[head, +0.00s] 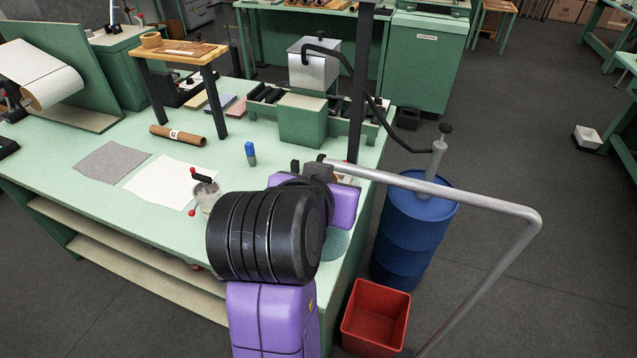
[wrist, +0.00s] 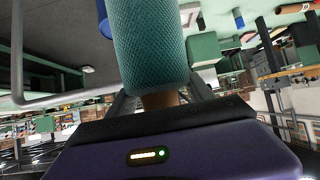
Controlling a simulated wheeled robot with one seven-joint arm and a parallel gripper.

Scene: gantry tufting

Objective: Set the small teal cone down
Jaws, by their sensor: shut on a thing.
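The small teal cone (wrist: 146,45) fills the upper middle of the wrist view, with a mesh-like surface and a tan end (wrist: 160,99) towards my gripper. My gripper (wrist: 160,98) is shut on that tan end, one dark finger on each side. In the head view my gripper is over the right end of the green bench (head: 120,135), mostly hidden by my purple and black arm. A teal rounded shape shows just below my wrist there; I cannot tell whether it is the held cone. The far end of the cone is cut off in the wrist view.
A grey bent pipe (head: 450,190) runs close to my gripper on the right. A blue drum (head: 408,235) and a red bin (head: 376,318) stand beside the bench. A white sheet (head: 160,185), a cup (head: 207,195) and a blue bottle (head: 250,154) are on the bench.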

